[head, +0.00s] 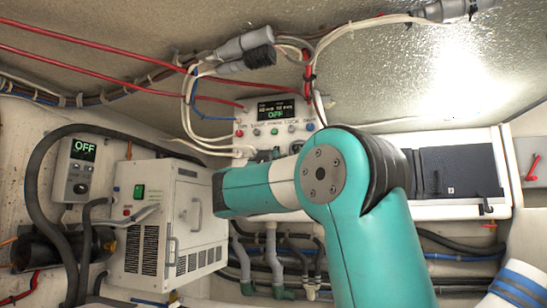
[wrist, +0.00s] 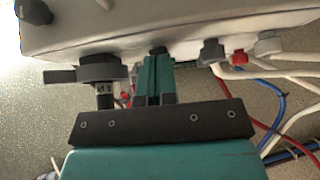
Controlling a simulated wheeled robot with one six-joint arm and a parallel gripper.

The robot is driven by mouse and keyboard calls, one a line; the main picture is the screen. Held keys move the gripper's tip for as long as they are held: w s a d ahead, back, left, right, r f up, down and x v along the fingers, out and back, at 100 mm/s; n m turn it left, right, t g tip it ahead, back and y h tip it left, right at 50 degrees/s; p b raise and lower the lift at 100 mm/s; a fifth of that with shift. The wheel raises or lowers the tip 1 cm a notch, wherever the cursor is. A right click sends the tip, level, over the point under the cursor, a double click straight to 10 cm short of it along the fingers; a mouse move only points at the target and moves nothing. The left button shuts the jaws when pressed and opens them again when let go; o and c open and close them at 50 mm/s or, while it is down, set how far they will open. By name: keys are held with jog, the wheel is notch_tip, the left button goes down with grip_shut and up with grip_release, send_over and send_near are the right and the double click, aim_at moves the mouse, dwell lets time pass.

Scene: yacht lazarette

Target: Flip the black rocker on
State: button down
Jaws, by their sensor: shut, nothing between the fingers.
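The white control panel (head: 243,132) hangs on the back wall in the head view, with a dark display reading OFF and a row of small coloured controls below it. My arm covers the area under the panel, and I cannot pick out the black rocker for certain in the head view. In the wrist view, the white housing (wrist: 190,22) crosses the top. My gripper (wrist: 158,58) is shut and empty, its teal fingers pointing up to the housing's edge. A small dark part shows at the fingertips; I cannot tell whether it is the rocker or whether they touch.
Red, white and grey cables run around the panel. In the wrist view, a dark fitting (wrist: 100,70) sits left of the fingers, and a red connector (wrist: 238,57) right.

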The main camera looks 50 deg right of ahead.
jog(key=shift+f, duration=0.1)
jog(key=b+v, duration=1.1)
jog(key=v, duration=0.2)
jog(key=shift+d+f+h, duration=0.2)
jog(key=shift+h, duration=0.1)
jog(key=shift+w, duration=0.2)
